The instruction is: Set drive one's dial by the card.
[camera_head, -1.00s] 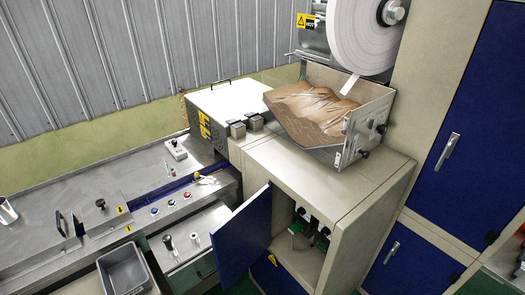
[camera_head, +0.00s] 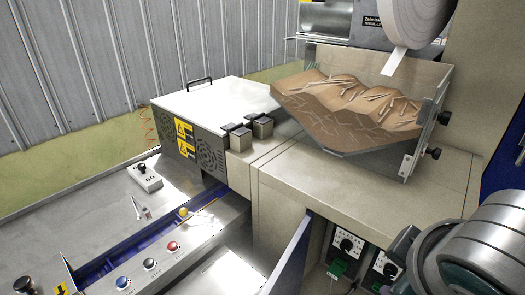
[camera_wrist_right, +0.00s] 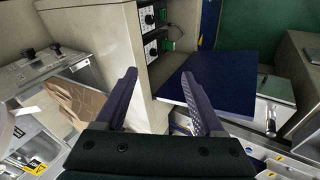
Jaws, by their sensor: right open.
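Two drives with white faces and black dials, a left drive (camera_head: 347,243) and a right drive (camera_head: 386,268), sit inside the open cabinet in the head view. The wrist view shows two dials, an upper one (camera_wrist_right: 149,18) and a lower one (camera_wrist_right: 152,51). I cannot tell which is drive one, nor read the dial settings. I cannot make out a card. My right gripper (camera_wrist_right: 159,73) is open and empty, with its fingers in front of the cabinet side and apart from the dials. My left gripper is not in view.
The blue cabinet door (camera_head: 288,262) stands open left of the drives; the wrist view also shows it (camera_wrist_right: 214,88). A hopper of brown sticks (camera_head: 350,105) sits on the cabinet top. A console with buttons (camera_head: 148,265) lies to the left.

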